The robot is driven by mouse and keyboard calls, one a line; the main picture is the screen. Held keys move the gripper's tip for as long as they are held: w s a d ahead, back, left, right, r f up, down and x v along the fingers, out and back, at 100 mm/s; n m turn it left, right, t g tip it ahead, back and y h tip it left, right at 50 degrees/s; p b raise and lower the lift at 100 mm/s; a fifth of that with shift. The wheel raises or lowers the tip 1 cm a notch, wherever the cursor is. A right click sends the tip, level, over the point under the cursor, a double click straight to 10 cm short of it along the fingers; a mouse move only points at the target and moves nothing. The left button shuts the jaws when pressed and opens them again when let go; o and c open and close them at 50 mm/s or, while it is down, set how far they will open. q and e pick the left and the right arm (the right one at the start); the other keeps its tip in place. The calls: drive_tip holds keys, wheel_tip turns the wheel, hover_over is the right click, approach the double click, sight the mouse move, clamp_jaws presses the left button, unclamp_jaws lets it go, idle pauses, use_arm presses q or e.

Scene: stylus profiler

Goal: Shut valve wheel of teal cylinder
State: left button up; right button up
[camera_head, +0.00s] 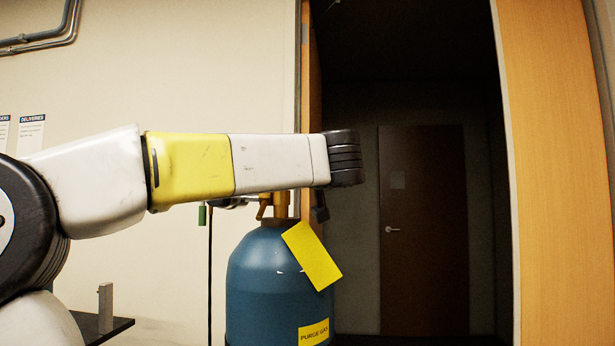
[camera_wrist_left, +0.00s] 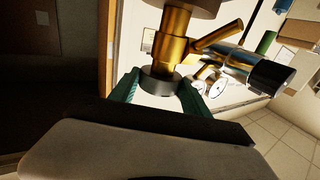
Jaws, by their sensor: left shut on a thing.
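The teal cylinder (camera_head: 262,285) stands upright below my left forearm in the head view, with a yellow tag (camera_head: 312,256) and a "PURGE GAS" label. Its brass valve (camera_head: 281,205) rises from the top, and the arm hides the valve's upper part and the wheel there. In the left wrist view the dark round valve wheel (camera_wrist_left: 161,87) sits at the end of the brass valve stem (camera_wrist_left: 173,48). My left gripper (camera_wrist_left: 160,78) has its teal fingers on either side of the wheel, shut on it. My right gripper is not in view.
A regulator with round gauges (camera_wrist_left: 216,88) and a black-ended fitting (camera_wrist_left: 270,73) juts out beside the valve. A dark hose (camera_head: 210,275) hangs left of the cylinder. A doorway with a dark door (camera_head: 423,230) lies behind. A black shelf edge (camera_head: 105,328) is at lower left.

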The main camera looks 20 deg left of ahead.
use_arm(q)
drive_tip(key=o, duration=1.4)
drive_tip(key=v, duration=0.7)
drive_tip(key=shift+s+d, duration=0.25)
